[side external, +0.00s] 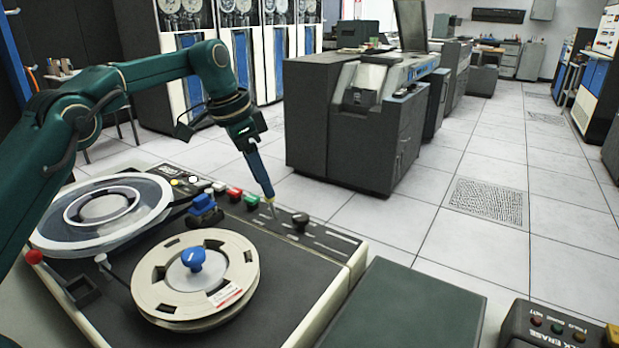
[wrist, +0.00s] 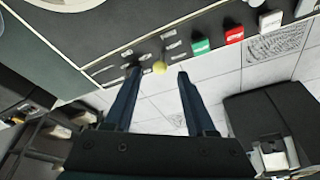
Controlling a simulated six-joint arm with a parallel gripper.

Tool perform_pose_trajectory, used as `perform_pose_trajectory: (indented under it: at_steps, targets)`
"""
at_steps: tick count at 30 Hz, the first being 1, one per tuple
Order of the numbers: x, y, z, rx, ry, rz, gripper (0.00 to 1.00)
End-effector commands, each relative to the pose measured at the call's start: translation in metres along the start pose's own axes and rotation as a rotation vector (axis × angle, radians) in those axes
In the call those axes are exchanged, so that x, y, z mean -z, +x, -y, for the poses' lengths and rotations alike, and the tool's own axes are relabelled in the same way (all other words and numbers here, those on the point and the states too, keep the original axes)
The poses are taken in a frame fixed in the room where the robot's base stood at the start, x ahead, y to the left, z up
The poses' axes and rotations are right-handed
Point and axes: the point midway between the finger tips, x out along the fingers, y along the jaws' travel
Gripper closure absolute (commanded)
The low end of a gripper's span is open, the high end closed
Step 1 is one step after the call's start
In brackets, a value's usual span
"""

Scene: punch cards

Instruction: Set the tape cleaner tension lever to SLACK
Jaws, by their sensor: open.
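My gripper (side external: 268,193) points down over the front control strip (side external: 328,238) of the tape cleaner. In the wrist view my gripper (wrist: 160,82) has its two blue fingers apart with nothing clamped between them. A small pale yellow knob (wrist: 159,67) shows in the gap between the fingertips; I cannot tell whether they touch it. A black knob (side external: 300,219) stands on the strip to the right of the fingertips in the side view. A dark knob (wrist: 132,69) shows by the left fingertip. The strip's labels are too small to read, so I cannot tell the lever's setting.
A white tape reel (side external: 240,258) with a blue hub knob (side external: 192,258) and a clear reel (side external: 155,195) sit on the deck. Red (side external: 235,194) and green (side external: 252,200) buttons lie left of the fingertips. A control box (side external: 560,325) stands at the lower right.

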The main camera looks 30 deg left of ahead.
Motion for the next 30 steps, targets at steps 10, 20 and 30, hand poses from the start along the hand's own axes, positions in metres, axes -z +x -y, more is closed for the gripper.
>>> perform_pose_trajectory:
  at_steps: [10, 20, 30]
  targets:
    - [0.000, -0.003, 0.000, 0.002, -0.006, 0.000, 0.45]
    - [-0.001, 0.007, -0.005, 0.121, -0.421, -0.034, 0.45]
    - [-0.003, 0.017, -0.008, 0.187, -0.707, -0.105, 0.45]
